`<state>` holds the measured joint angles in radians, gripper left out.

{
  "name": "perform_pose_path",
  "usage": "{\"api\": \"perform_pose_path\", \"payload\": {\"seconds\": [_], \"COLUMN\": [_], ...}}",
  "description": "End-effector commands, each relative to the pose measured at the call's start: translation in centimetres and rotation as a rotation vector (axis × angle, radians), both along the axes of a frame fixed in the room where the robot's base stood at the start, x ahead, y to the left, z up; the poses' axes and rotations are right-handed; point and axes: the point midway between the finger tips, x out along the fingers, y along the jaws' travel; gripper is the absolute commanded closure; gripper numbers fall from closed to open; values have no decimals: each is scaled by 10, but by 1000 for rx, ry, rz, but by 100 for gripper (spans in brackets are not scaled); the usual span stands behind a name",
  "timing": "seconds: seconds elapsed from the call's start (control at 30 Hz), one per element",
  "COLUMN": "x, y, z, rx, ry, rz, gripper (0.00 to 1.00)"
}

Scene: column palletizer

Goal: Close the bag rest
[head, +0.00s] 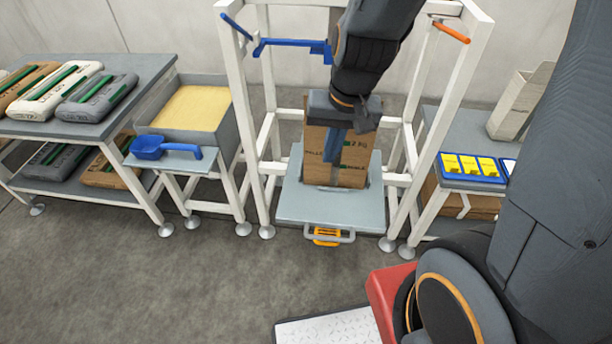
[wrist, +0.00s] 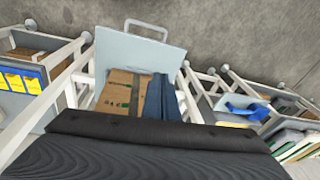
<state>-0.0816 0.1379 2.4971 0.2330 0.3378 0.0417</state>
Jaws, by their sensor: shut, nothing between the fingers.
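The grey plate (head: 320,207), which looks like the bag rest, juts out from the front of the white frame. A bar handle (head: 329,236) with an orange-yellow part is on its front edge. In the wrist view the plate (wrist: 125,50) and its handle (wrist: 146,25) are at the top. A brown paper bag (head: 353,166) stands upright at the plate's rear; it also shows in the wrist view (wrist: 120,92). My gripper (head: 331,158) points down in front of the bag, its blue fingers shut and empty. I cannot tell whether they touch the bag.
White posts (head: 243,120) flank the plate, with a blue bar (head: 290,43) above left and an orange handle (head: 451,32) at right. A bin of yellow grain (head: 190,108) and a blue scoop (head: 150,147) stand left, yellow cards (head: 468,166) right.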

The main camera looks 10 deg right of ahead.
Motion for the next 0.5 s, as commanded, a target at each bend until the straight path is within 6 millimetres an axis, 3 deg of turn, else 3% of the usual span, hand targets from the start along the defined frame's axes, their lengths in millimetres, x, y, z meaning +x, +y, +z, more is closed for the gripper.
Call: {"api": "perform_pose_path", "payload": {"seconds": [0.1, 0.3, 0.4, 0.5], "x": [54, 128, 147, 152], "y": [48, 101, 114, 122], "z": [-22, -64, -92, -121], "rx": [91, 177, 174, 141], "ry": [-83, -217, -276, -335], "rz": [-198, -620, -839, -1050], "gripper": [100, 100, 100, 100]}}
